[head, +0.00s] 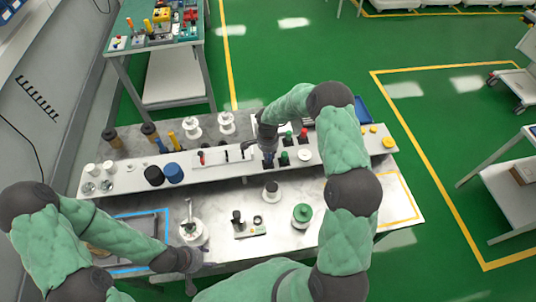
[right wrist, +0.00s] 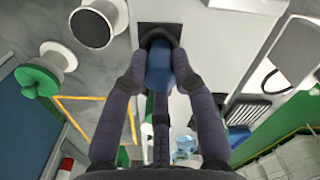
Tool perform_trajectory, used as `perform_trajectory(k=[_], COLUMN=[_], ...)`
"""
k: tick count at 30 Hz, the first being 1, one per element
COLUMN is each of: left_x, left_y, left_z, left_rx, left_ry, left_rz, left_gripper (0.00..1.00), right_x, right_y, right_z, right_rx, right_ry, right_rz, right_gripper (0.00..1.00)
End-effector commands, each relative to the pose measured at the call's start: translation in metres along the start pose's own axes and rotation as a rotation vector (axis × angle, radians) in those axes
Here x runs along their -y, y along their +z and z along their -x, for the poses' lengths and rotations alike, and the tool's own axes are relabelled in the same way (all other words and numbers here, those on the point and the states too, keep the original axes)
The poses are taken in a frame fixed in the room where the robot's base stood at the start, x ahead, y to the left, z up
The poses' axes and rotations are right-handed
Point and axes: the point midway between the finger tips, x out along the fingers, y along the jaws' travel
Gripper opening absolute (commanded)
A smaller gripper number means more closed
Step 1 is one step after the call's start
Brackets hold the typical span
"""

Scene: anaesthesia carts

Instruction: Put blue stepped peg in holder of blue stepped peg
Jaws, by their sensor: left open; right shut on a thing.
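The blue stepped peg (right wrist: 158,68) is between the fingers of my right gripper (right wrist: 160,72), which is shut on it, in the right wrist view. A dark square holder (right wrist: 147,29) with a round rim is right at the peg's far end. I cannot tell how far the peg sits in it. In the head view my right gripper (head: 266,143) is over the raised white shelf, with a little blue showing below it. My left gripper (head: 197,276) is open and empty, low near the bench's front edge, left of the middle.
Red and green pegs (head: 284,158) stand close to the right of my right gripper. A white disc (head: 304,155), a green-topped spool (head: 302,214), a small fixture (head: 249,229) and a white spool (head: 192,233) stand nearby. Dark and blue cylinders (head: 173,173) are to the left.

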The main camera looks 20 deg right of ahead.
Motion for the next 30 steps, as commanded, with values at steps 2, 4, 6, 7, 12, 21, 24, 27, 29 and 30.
perform_trajectory(k=[2,4,6,7,12,21,24,27,29,30], left_x=[-0.0001,0.0001,0.0001,0.0001,0.0017,0.0013,0.0013,0.0006,-0.0004,0.0001], left_y=[0.0000,0.0000,0.0001,0.0001,-0.0001,-0.0001,-0.0001,0.0000,0.0001,0.0000], left_z=[0.0002,-0.0001,-0.0002,-0.0003,-0.0048,-0.0037,-0.0036,-0.0017,0.0012,-0.0002], left_rx=[0.000,0.000,0.000,0.000,0.000,0.000,0.000,0.000,0.000,0.000], left_ry=[0.000,0.000,0.000,0.000,0.000,0.000,0.000,0.000,0.000,0.000], left_rz=[0.000,0.000,0.000,0.000,0.000,0.000,0.000,0.000,0.000,0.000], left_gripper=[0.54,0.54,0.54,0.54,0.54,0.54,0.54,0.54,0.54,0.54], right_x=[0.0000,0.0000,-0.0001,0.0000,0.0000,0.0000,0.0000,-0.0001,-0.0002,0.0009], right_y=[-0.0001,-0.0001,0.0001,0.0001,0.0001,0.0002,0.0002,0.0002,0.0003,-0.0006], right_z=[-0.0011,-0.0012,-0.0012,-0.0012,-0.0047,-0.0034,-0.0034,-0.0019,0.0004,0.0042], right_rx=[0.000,0.000,0.000,0.000,0.000,0.000,0.000,0.000,0.000,-0.002], right_ry=[0.000,0.000,0.000,0.000,0.000,0.000,0.000,0.000,0.000,-0.003], right_rz=[0.000,0.000,0.000,-0.001,-0.001,0.000,-0.001,-0.001,-0.001,-0.001], right_gripper=[0.06,0.06,0.06,0.06,0.06,0.51,0.51,0.51,0.51,0.51])
